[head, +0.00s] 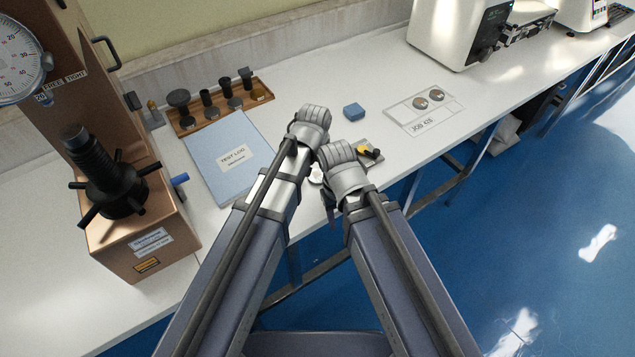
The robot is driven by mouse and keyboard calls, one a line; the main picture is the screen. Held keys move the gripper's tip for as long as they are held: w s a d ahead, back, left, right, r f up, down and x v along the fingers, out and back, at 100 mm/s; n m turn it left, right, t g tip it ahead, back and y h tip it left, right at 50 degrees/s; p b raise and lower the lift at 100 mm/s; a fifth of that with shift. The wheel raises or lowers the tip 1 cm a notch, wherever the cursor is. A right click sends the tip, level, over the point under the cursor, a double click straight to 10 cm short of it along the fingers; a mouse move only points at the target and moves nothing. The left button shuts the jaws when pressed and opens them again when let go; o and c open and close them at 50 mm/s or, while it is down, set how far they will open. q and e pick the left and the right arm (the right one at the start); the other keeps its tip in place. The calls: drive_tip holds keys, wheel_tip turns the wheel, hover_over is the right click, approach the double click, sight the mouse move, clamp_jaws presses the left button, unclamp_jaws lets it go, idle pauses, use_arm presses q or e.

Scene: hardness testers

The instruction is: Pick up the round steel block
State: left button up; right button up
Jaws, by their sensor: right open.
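Two round steel blocks, one (420,103) to the left and one (436,95) to the right, lie side by side on a pale labelled card or tray (408,117) at the right of the bench. My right gripper (345,168) is over the front of the bench, left of these blocks and apart from them. It is open, and its wrist hides most of its fingers. My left gripper (310,122) is just beside it, further back; its fingers are hidden. A small pale round thing (316,174) shows partly between my arms; I cannot tell what it is.
A blue block (353,112) lies behind my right wrist. A grey plate with a black and yellow item (371,152) is beside it. A test log (228,158), a wooden rack (217,109) and a brown tester (140,235) stand left. A white machine (450,35) stands at the back right.

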use_arm(q)
drive_tip(key=shift+f, duration=0.1)
clamp_jaws()
idle(0.8)
